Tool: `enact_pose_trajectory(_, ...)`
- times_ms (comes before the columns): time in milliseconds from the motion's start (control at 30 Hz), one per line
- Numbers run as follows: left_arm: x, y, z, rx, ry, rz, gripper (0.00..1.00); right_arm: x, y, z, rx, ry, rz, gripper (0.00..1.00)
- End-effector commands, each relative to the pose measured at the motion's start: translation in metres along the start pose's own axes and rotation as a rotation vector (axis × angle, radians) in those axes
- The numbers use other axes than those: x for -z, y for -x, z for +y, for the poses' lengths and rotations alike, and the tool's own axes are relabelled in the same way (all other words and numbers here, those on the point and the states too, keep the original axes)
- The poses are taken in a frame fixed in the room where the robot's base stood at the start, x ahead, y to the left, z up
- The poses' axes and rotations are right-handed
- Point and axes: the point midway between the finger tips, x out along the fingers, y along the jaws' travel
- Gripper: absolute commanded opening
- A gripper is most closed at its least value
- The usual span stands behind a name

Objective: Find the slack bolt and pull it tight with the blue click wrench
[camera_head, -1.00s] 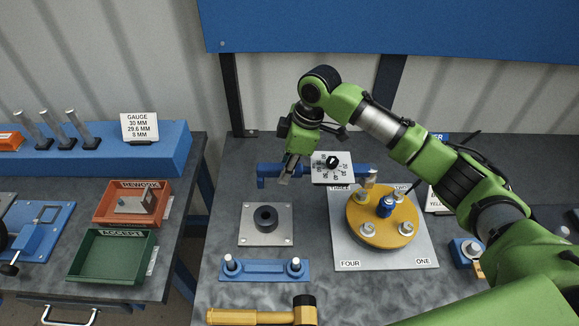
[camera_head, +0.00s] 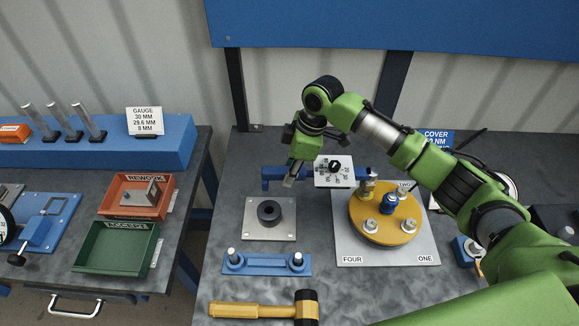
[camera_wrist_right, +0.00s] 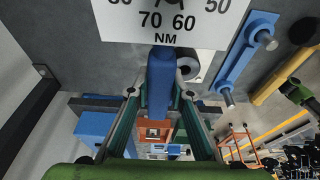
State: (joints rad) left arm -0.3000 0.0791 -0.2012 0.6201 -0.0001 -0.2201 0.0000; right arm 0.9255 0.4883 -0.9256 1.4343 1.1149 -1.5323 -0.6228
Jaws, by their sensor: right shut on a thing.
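My right gripper (camera_head: 292,178) is shut on the left part of the blue click wrench (camera_head: 272,176). The wrench lies level above the bench, and its blue handle also shows between the fingers in the wrist view (camera_wrist_right: 160,85). A white NM dial card (camera_head: 333,171) is at its middle. Its right end is at or just above the back-left bolt (camera_head: 367,186) of the yellow round cover (camera_head: 386,232); contact is unclear. Other bolts stand at front left (camera_head: 370,226), front right (camera_head: 408,225) and back right (camera_head: 404,193). I cannot tell which is slack. My left gripper is out of view.
The cover sits on a grey plate (camera_head: 350,245) with corner labels. Left of it are a metal plate with a black ring (camera_head: 268,212), a blue two-post holder (camera_head: 266,263) and a yellow-handled mallet (camera_head: 250,310). Red (camera_head: 137,195) and green (camera_head: 116,246) trays are on the left bench.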

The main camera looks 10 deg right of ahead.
Motion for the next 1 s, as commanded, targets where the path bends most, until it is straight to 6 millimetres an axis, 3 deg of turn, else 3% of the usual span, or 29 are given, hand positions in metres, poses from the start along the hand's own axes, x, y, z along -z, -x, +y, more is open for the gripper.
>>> enact_pose_trajectory(100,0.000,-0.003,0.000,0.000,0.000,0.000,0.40,-0.002,-0.009,0.001,-0.003,0.001,0.001,0.00)
enact_pose_trajectory(1000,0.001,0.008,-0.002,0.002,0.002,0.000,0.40,-0.002,-0.006,-0.001,-0.003,0.001,0.001,0.00)
